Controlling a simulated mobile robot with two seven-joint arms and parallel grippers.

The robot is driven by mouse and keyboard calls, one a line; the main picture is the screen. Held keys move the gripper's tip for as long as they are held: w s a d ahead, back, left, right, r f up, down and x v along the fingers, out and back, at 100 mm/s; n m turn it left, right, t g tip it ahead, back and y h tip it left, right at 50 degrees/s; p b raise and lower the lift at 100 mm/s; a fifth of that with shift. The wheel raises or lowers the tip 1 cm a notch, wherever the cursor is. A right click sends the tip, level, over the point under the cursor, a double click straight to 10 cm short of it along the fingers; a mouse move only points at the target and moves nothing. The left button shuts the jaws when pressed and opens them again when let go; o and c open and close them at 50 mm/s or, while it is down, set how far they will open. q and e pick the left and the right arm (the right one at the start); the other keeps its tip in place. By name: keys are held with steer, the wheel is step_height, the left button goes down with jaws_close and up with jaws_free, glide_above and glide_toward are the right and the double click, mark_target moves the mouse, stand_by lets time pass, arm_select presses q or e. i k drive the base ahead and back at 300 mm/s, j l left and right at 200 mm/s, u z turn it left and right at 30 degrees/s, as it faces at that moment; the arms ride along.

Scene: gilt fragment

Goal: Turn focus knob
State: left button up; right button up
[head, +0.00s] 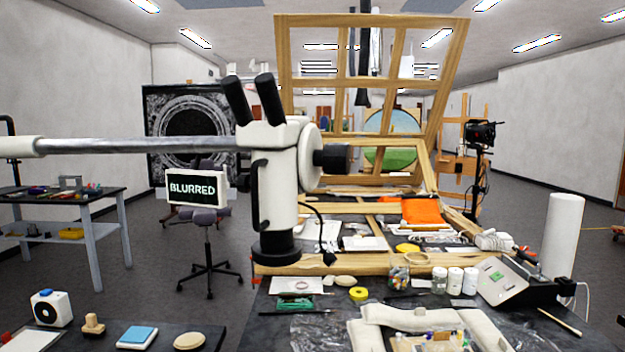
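A white stereo microscope (284,185) hangs in the middle of the head view on a grey horizontal boom (140,146) that comes in from the left. It has two black eyepieces at the top and a black objective at the bottom. A black round knob (335,158), which looks like the focus knob, sticks out from its right side, and nothing touches it. A small screen (193,188) left of the microscope reads "BLURRED". Neither of my grippers shows in the head view.
Below the microscope, a dark worktable (265,318) holds jars, tape, tools and white padded cushions (365,335). A wooden frame (453,75) stands behind. A white cylinder (562,235) stands at the right. A side table (75,200) is at the left. Air around the knob looks clear.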

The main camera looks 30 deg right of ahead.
mark_target(335, 159)
steer(key=k+l+z, duration=0.1)
steer(key=z, duration=0.95)
